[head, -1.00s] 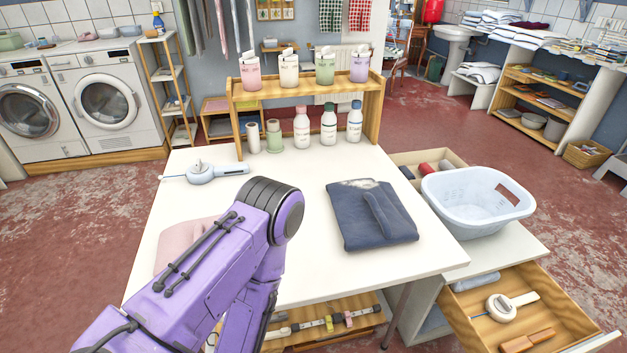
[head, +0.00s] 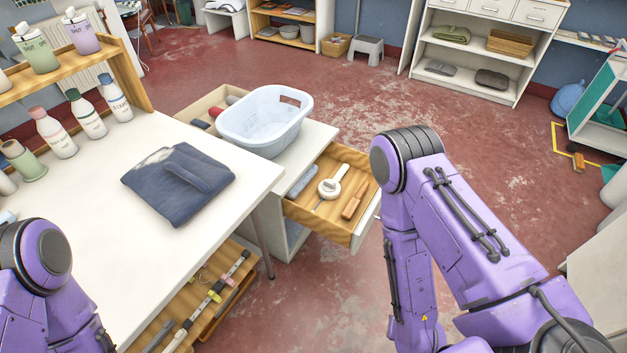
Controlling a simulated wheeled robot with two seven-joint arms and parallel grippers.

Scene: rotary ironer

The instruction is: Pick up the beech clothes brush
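A brown wooden piece (head: 354,199), which looks like the beech clothes brush, lies in the open wooden drawer (head: 333,228) in the head view. It is near the drawer's right side, beside a white round tool with a handle (head: 331,188). My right arm's purple elbow is just right of the drawer, and its forearm runs down out of the picture. My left arm shows only at the lower left edge. Neither gripper is in view.
A pale blue laundry basket (head: 262,142) stands on the cabinet above the drawer. The white table (head: 95,185) with a folded navy garment (head: 180,183) is to the left. A grey roll (head: 302,181) lies in the drawer. Red floor is open beyond.

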